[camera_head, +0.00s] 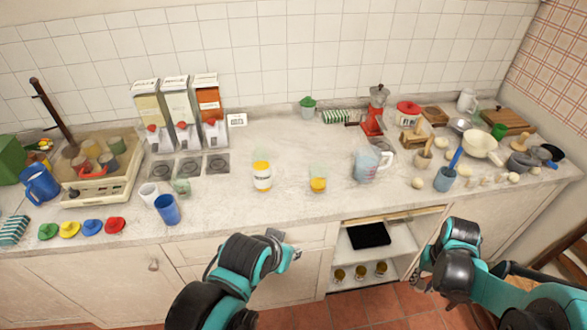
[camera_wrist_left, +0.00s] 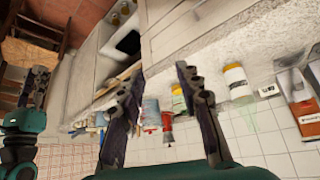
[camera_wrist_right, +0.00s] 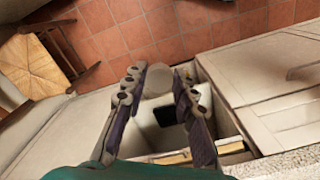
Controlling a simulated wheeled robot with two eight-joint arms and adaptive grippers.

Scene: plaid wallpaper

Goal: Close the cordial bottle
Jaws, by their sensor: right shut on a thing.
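A bottle with a white label and a yellow band (camera_head: 262,178), which looks like the cordial bottle, stands upright on the counter. It also shows in the left wrist view (camera_wrist_left: 236,84). Its top is pale and see-through, so I cannot tell whether a cap is on it. My right gripper (camera_wrist_right: 160,76) is shut on a pale, round, see-through disc (camera_wrist_right: 159,83), possibly a cap. In the head view the right gripper (camera_head: 420,277) is low in front of the counter, far right of the bottle. My left gripper (camera_wrist_left: 158,74) is open and empty, in front of the counter.
A clear container with yellow contents (camera_head: 318,184) stands right of the bottle, then a measuring jug (camera_head: 366,165). Below the counter is an open cupboard (camera_head: 395,264). Counter around the bottle is clear.

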